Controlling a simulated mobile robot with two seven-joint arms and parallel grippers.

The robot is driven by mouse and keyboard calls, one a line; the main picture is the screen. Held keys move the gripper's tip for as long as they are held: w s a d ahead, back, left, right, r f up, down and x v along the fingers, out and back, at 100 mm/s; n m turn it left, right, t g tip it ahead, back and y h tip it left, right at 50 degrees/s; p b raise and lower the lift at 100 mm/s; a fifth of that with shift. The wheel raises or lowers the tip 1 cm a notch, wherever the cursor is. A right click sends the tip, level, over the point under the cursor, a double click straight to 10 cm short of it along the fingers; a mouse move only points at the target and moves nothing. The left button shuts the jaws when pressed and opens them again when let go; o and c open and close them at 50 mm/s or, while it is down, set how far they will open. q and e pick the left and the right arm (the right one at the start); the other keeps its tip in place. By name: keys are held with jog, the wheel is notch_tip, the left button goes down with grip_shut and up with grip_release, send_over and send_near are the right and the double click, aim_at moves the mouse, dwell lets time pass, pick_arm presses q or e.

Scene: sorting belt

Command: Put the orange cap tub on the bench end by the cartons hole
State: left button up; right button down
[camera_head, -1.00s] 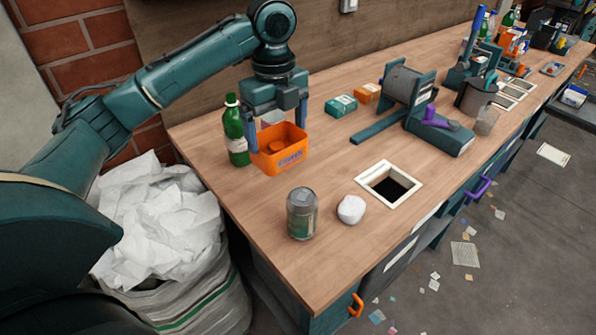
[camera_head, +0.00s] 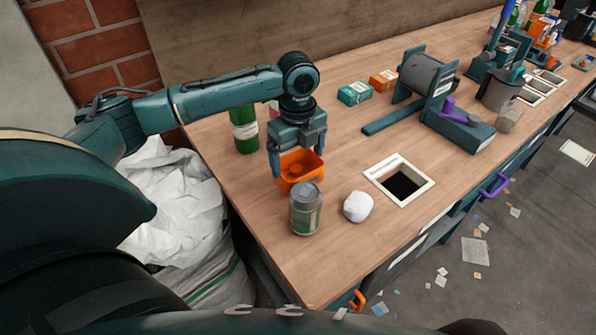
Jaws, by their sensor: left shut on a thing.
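The orange cap tub (camera_head: 292,184) is an open-topped orange box with an orange cap visible inside. My left gripper (camera_head: 298,162) is shut on it from above, with one finger at each side. The tub is just behind a grey-green can, which hides part of its front; I cannot tell whether its base touches the bench. A square hole with a white frame (camera_head: 426,186) is in the bench to the right of the tub; its label is not readable. My right gripper is not in view.
The can (camera_head: 305,210) and a white crumpled lump (camera_head: 357,207) stand on the near bench end (camera_head: 310,268). A green bottle (camera_head: 245,132) is behind my left arm. Two small boxes (camera_head: 354,93) and a teal machine (camera_head: 460,125) are farther back. A sack of paper (camera_head: 165,205) is at left.

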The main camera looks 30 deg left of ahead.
aim_at(298, 173)
pick_arm(q)
jog(key=shift+f, duration=2.6)
jog(key=shift+f, duration=0.1)
jog(key=o, duration=0.9)
notch_tip(298, 173, up, 12)
jog(key=shift+r, duration=0.15)
